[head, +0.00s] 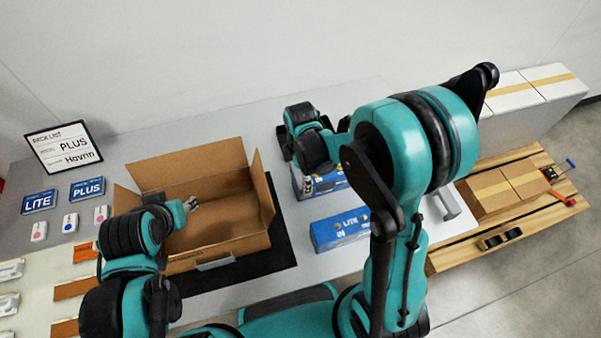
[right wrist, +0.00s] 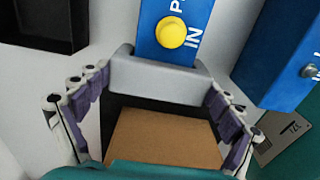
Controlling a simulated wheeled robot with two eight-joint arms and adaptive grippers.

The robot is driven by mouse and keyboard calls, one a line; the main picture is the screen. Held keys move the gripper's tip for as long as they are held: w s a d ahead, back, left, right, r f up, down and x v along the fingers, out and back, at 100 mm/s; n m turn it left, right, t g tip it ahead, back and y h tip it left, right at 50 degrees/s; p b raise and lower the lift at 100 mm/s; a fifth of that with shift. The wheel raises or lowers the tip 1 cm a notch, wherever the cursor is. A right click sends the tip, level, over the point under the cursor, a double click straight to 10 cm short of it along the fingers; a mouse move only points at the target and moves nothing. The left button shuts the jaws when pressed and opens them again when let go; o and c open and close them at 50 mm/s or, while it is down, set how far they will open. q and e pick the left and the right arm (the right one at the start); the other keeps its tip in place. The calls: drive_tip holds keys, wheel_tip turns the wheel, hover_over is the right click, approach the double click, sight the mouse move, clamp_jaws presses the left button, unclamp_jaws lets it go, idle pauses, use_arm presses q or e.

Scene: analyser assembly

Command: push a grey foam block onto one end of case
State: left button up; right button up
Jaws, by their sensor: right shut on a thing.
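The grey foam block (right wrist: 165,82) sits between the fingers of my right gripper (right wrist: 160,92) in the right wrist view, and the gripper is shut on it. The block meets the near end of a blue case (right wrist: 180,28) with a yellow knob and white lettering. I cannot tell how far the block covers that end. In the head view my right wrist hangs over this blue case (head: 318,183) and hides much of it. My left gripper (head: 190,204) is over the inside of the open carton, small and partly hidden by my left arm; its jaws are unclear.
A blue LITE case (head: 340,232) lies in front of the held one. A second grey piece (head: 445,206) lies to the right. The open carton (head: 215,210) stands on a black mat (head: 285,255). A wooden pallet (head: 520,215) with boxes is at right.

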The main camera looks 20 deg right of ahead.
drive_tip(key=shift+f, duration=0.15)
drive_tip(key=o, duration=0.6)
drive_tip(key=shift+o, duration=0.2)
drive_tip(key=shift+r, duration=0.2)
drive_tip(key=shift+r+p, duration=2.5)
drive_tip(key=shift+r, duration=0.85)
